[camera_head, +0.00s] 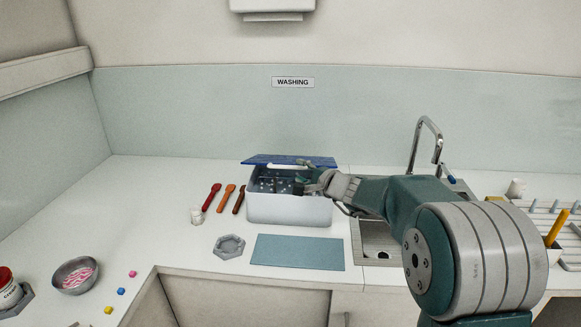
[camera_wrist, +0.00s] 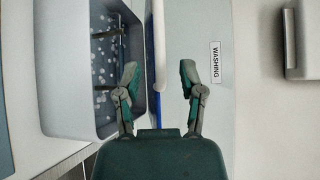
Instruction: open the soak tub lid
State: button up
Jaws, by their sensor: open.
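The soak tub (camera_head: 290,210) is a pale grey-white box on the counter, and its inside with speckled contents shows. Its blue lid (camera_head: 285,159) is raised along the back of the tub, with a white bar (camera_head: 288,166) under its edge. My gripper (camera_head: 303,180) is over the tub's right part, just below the lid. In the wrist view, my gripper (camera_wrist: 159,75) is open. The white bar (camera_wrist: 159,45) and blue lid strip run between the lines of its fingers; I cannot tell whether they touch. The tub (camera_wrist: 75,125) lies to the left there.
A blue-grey mat (camera_head: 298,252) and a grey hexagonal dish (camera_head: 229,246) lie in front of the tub. A sink with a tall tap (camera_head: 438,145) and a rack (camera_head: 555,225) are to the right.

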aim_at(290, 168)
jog(key=w+a, duration=0.1)
jog(key=a, duration=0.1)
jog(key=w+a, duration=0.1)
jog(key=a, duration=0.1)
jog(key=a+f, duration=0.1)
jog(key=shift+w+a, duration=0.5)
jog(key=shift+w, duration=0.1)
jog(key=shift+w+d+r, duration=0.1)
jog(key=shift+d+r, duration=0.05)
jog(key=shift+d, duration=0.95)
jog(key=shift+a, duration=0.1)
grip_shut()
jog(key=shift+a, duration=0.45)
